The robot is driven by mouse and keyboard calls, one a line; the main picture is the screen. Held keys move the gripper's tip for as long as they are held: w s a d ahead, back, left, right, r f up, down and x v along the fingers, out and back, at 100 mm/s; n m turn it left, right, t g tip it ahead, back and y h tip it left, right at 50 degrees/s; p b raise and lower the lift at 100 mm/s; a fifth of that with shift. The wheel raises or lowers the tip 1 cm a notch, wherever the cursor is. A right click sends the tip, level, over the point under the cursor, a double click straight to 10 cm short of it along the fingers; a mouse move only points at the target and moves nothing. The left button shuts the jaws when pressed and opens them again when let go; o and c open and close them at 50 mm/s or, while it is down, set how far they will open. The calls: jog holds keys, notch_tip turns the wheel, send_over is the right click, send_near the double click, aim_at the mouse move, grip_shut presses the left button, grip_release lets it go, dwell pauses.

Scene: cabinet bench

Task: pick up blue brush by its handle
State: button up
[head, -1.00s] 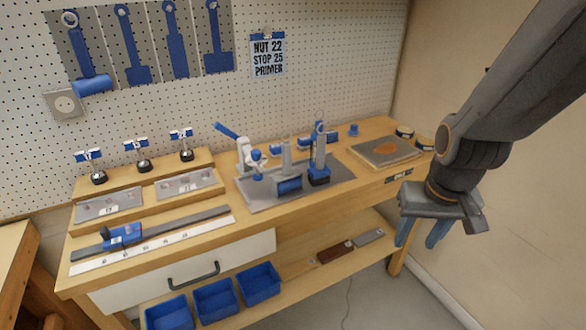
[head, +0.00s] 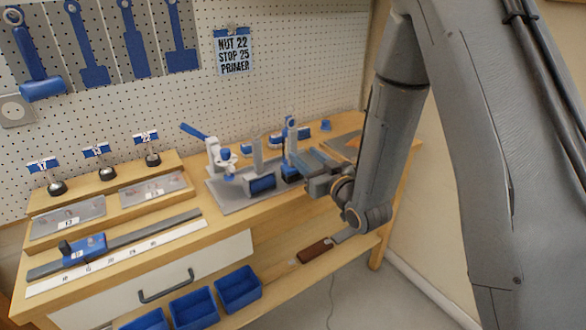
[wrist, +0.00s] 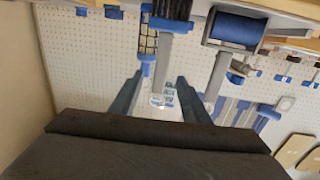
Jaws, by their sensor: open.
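The blue brush (head: 290,135) stands upright on the bench mat, handle up, with a blue band low down. In the wrist view, which is upside down, the brush (wrist: 165,60) shows dark bristles at the top and a grey handle running down. My gripper (head: 306,160) is just right of the brush in the head view, pointing toward it. In the wrist view my gripper (wrist: 160,78) is open, with the handle seen between its two fingers. I cannot tell whether a finger touches it.
A blue roller (head: 262,184) with a grey upright handle stands close left of the brush; it also shows in the wrist view (wrist: 237,28). A white device with a blue lever (head: 220,155) stands further left. All are on a grey mat (head: 235,203). Blue bins (head: 238,288) sit below.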

aim_at(294, 145)
jog(key=shift+w+a+r+p, duration=0.2)
jog(key=shift+w+a+p, duration=0.2)
jog(key=shift+w+a, duration=0.4)
jog(key=p+x, duration=0.2)
jog(key=x, duration=0.3)
jog(key=shift+d+r, duration=0.15)
jog(key=shift+r, duration=0.05)
jog(key=shift+w+f, duration=0.1)
jog(key=shift+w, duration=0.3)
grip_shut()
